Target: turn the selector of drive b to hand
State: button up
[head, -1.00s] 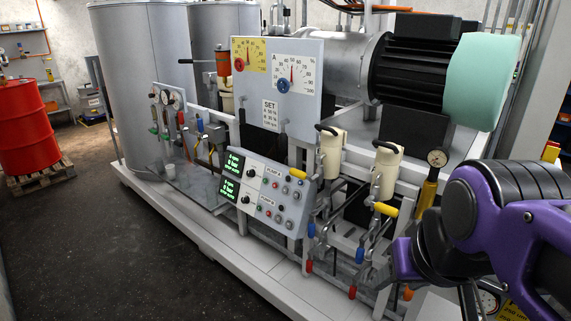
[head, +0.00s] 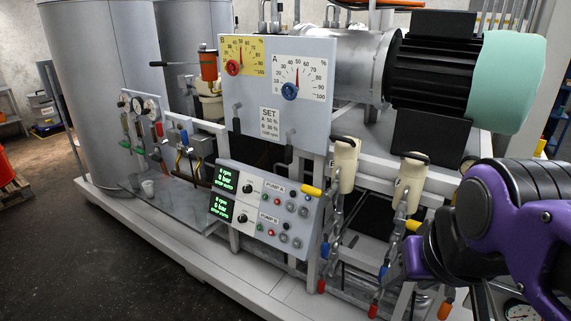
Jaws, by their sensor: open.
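The control panel (head: 266,213) stands low in the middle of the head view, its face tilted up. It has a PUMP A row and a PUMP B row. Each row has a green-lit display and a black knob beside it. The PUMP B knob (head: 242,217) is in the lower row, right of the lower display (head: 220,209). Its pointer direction is too small to tell. The last line on the displays is too small to read surely. My purple and black arm comes in from the right, and I see no fingertips. Nothing of mine touches the panel.
A gauge board (head: 277,88) with yellow and white dials rises behind the panel. A motor (head: 450,75) is above right. Dark floor (head: 110,265) is open at lower left.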

aim_at(241, 219)
jog(key=i+j, duration=0.15)
jog(key=j, duration=0.25)
jog(key=i+j, duration=0.15)
jog(key=j, duration=0.25)
jog(key=i+j+z, duration=0.1)
jog(key=j, duration=0.3)
jog(key=i+j, duration=0.2)
jog(key=j, duration=0.2)
jog(key=i+j+z, duration=0.1)
jog(key=j, duration=0.3)
jog(key=i+j, duration=0.2)
jog(key=j, duration=0.25)
